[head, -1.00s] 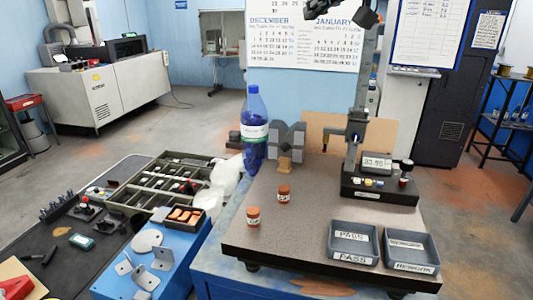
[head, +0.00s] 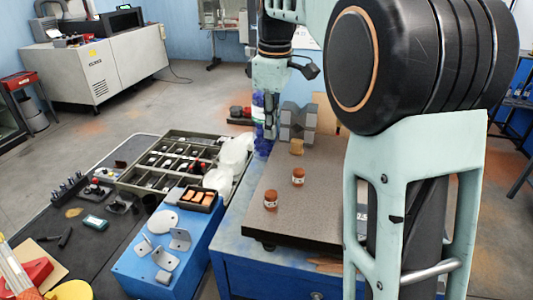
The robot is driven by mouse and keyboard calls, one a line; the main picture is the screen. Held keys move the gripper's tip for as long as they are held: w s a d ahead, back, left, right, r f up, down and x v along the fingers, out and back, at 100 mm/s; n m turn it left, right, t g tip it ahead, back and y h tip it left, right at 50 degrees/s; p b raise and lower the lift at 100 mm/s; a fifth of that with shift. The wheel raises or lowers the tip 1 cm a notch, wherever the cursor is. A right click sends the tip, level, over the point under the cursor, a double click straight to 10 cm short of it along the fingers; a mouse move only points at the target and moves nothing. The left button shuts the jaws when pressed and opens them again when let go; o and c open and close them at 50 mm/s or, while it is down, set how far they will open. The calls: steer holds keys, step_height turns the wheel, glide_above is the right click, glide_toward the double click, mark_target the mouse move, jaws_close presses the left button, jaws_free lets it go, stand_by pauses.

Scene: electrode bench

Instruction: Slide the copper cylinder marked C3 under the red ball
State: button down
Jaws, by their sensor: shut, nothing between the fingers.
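Two copper cylinders with white labels stand upright on the dark granite plate (head: 290,225). One copper cylinder (head: 298,178) is farther back, and the other copper cylinder (head: 271,199) is nearer the front left edge. Their marks are too small to read, so I cannot tell which is C3. The red ball cannot be seen; my arm covers the right of the plate, where the gauge stand was visible earlier.
A tan block (head: 297,147) and grey V-shaped blocks (head: 298,118) stand at the plate's back. A blue box (head: 160,262) and sectioned tray (head: 135,178) lie left. Plate around the cylinders is clear.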

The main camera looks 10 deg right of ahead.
mark_target(272, 179)
steer(key=shift+n+g, duration=0.3)
steer(key=shift+g, duration=0.2)
steer(key=f, duration=0.4)
steer(key=s+f, duration=0.1)
steer(key=f, duration=0.6)
steer(key=shift+s+d+f, duration=0.1)
steer(key=shift+s+f, duration=0.05)
steer(key=shift+f, duration=0.2)
steer(key=d, duration=0.1)
steer(key=s+d, duration=0.1)
steer(key=d, duration=0.1)
steer(key=shift+s+r, duration=0.1)
steer(key=shift+s+d, duration=0.1)
steer(key=shift+d, duration=0.2)
steer(key=shift+d, duration=0.1)
steer(key=s+d, duration=0.1)
steer(key=d, duration=0.1)
steer(key=s+d, duration=0.1)
steer(key=d, duration=0.2)
steer(key=s+d, duration=0.1)
steer(key=d, duration=0.2)
steer(key=shift+s, duration=0.15)
steer(key=shift+a, duration=0.1)
